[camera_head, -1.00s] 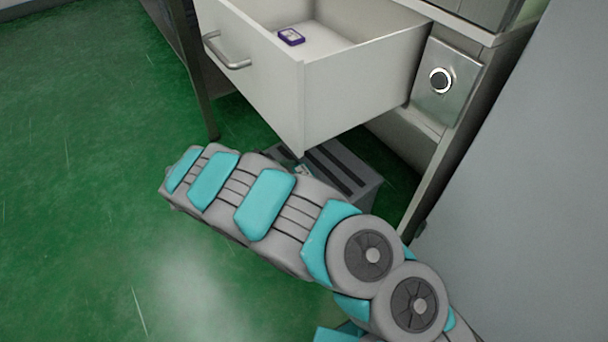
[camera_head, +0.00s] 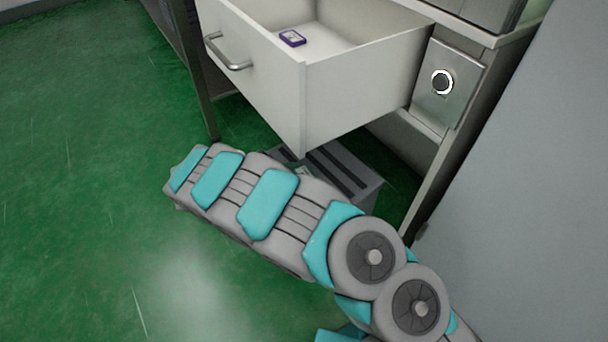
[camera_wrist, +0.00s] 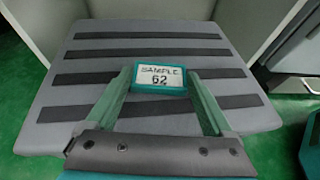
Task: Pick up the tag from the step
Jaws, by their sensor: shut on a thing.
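The tag (camera_wrist: 160,78) is a small teal-framed plate with a white face reading "SAMPLE 62". It shows in the wrist view, between the fingertips of my gripper (camera_wrist: 160,83), which is shut on it. The step (camera_wrist: 75,95) is a grey top with several dark strips, behind and below the tag in that view. I cannot tell whether the tag still touches the step. In the head view the step (camera_head: 345,170) stands on the floor under the drawer, partly hidden by my arm. My gripper is hidden in that view.
An open white drawer (camera_head: 330,100) hangs above the step, with a small purple-framed item (camera_head: 292,38) inside. A metal panel with a round button (camera_head: 442,82) is to its right. A grey wall or cabinet side (camera_head: 530,180) stands at right. Green floor (camera_head: 80,150) at left is clear.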

